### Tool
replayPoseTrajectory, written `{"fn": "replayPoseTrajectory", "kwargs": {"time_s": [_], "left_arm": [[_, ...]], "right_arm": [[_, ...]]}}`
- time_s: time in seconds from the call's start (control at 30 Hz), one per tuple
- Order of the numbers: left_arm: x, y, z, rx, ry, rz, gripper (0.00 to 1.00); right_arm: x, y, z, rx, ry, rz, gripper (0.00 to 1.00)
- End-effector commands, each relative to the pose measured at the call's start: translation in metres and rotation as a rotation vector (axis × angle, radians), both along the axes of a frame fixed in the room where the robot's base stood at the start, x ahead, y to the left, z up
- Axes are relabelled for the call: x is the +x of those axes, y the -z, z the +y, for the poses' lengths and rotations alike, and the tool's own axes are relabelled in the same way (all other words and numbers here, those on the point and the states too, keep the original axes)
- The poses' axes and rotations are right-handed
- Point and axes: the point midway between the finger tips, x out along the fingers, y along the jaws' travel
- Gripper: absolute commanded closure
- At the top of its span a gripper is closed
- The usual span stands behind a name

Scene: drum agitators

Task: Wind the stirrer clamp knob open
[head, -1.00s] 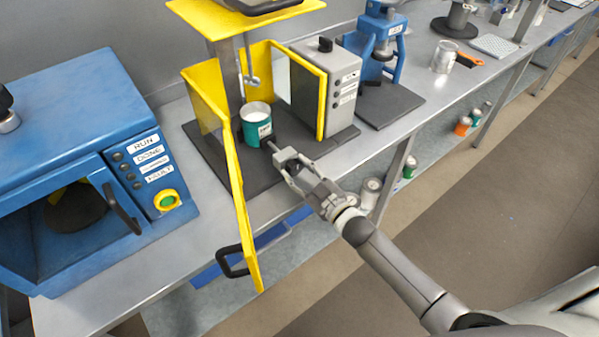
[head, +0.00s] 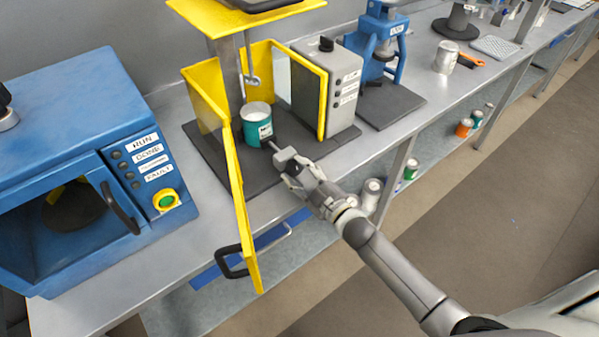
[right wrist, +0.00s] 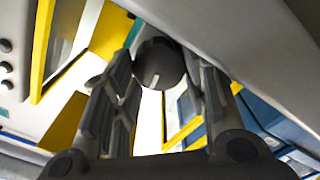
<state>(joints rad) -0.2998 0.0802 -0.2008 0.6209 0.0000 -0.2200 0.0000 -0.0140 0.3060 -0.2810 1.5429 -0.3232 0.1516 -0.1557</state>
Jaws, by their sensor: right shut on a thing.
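The stirrer stands in a yellow guarded frame (head: 268,6) on a dark base, its shaft (head: 252,80) hanging above a teal-and-white can (head: 257,126). A thin clamp screw (head: 275,147) sticks out beside the can toward me. My right gripper (head: 288,161) is shut at the screw's outer end, where its fingers mostly hide the knob in the head view. In the right wrist view a dark round knob (right wrist: 158,64) with a pale mark sits between the fingertips (right wrist: 160,85). My left gripper is not in view.
The yellow guard door (head: 243,215) stands open left of my right arm, with a black handle. A grey control box (head: 343,85) is close on the right. A blue machine (head: 75,130) fills the left of the bench. Several cans stand on the lower shelf.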

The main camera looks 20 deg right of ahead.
Motion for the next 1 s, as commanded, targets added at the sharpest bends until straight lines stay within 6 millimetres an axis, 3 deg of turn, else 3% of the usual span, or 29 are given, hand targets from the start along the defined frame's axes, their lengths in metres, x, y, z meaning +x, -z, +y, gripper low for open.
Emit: {"fn": "replayPoseTrajectory", "kwargs": {"time_s": [0.17,0.2,0.33,0.73,1.0], "left_arm": [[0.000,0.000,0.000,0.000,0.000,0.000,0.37],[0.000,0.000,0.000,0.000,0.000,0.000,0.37],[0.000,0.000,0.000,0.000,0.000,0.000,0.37],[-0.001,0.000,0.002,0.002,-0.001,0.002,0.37],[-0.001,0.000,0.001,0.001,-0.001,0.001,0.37]], "right_arm": [[-0.001,0.001,0.000,0.000,-0.001,0.002,0.83],[-0.001,0.001,0.000,0.001,-0.001,0.003,0.54],[-0.001,0.001,0.000,0.001,-0.001,0.003,0.37],[-0.007,0.005,-0.001,0.000,0.000,0.009,0.37],[-0.042,0.006,-0.015,-0.003,0.001,0.011,0.37]]}}
